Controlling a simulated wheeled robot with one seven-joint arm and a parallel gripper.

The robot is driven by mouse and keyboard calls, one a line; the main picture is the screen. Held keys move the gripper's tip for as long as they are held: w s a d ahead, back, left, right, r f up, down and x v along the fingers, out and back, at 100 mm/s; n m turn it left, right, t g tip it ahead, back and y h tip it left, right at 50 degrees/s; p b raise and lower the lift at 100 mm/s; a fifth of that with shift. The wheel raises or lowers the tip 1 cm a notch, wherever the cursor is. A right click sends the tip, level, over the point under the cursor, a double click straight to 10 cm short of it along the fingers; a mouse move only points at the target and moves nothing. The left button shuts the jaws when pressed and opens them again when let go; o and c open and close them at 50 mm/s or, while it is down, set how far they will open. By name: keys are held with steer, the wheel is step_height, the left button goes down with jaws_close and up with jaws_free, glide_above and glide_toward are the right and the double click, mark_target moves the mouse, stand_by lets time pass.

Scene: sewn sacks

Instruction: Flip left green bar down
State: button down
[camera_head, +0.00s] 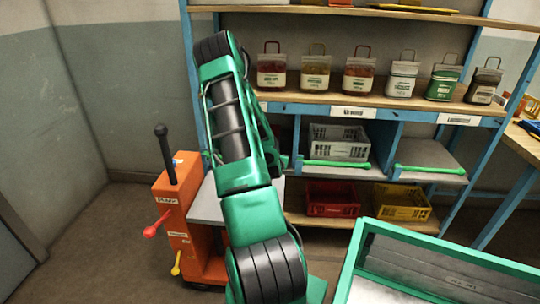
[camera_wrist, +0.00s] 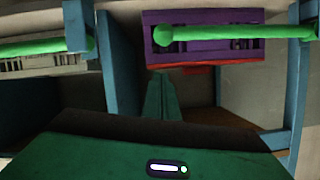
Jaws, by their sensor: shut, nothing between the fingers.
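Two green bars show in the head view, a left one (camera_head: 337,164) in front of a grey crate (camera_head: 340,143) and a right one (camera_head: 430,170). Both lie across their bays. My arm hides the bay left of them. In the wrist view, one green bar (camera_wrist: 235,33) with a rounded end crosses a purple crate (camera_wrist: 205,48). Another green bar (camera_wrist: 40,47) shows at the left edge. I cannot tell which bars these match in the head view. My gripper (camera_wrist: 160,78) is shut and empty, pointing at the purple crate, apart from the bar.
Blue posts (camera_wrist: 295,95) divide the bays. Red (camera_head: 333,198) and yellow (camera_head: 402,203) crates sit below. An orange cart (camera_head: 178,215) with levers stands left of my arm. A green-rimmed bin (camera_head: 440,252) is front right.

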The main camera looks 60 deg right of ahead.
steer(key=v, duration=0.6)
steer(key=shift+r, duration=0.25)
steer(key=shift+w+a, duration=0.15)
steer(key=shift+w, duration=0.05)
steer(key=w+a+r+n+g+y, duration=0.1)
steer(key=w+a+r+n+y, duration=0.15)
steer(key=a, duration=0.45)
steer(key=w+a+r+n+y, duration=0.1)
steer(key=a+r+y, duration=0.2)
steer(key=a, duration=0.4)
steer(key=w+a+r+n+g+y, duration=0.1)
steer(key=w+a+r+y, duration=0.15)
steer(key=a, duration=0.45)
steer(key=s+a+r+n+g+y, duration=0.2)
steer(key=s+a+r, duration=0.2)
steer(key=s+a, duration=0.4)
steer(key=s+a+r+n+g+y, duration=0.2)
steer(key=s+a+r, duration=0.3)
steer(key=a, duration=0.9)
steer(key=s+y, duration=0.1)
steer(key=s, duration=0.2)
steer(key=shift+a+n, duration=0.35)
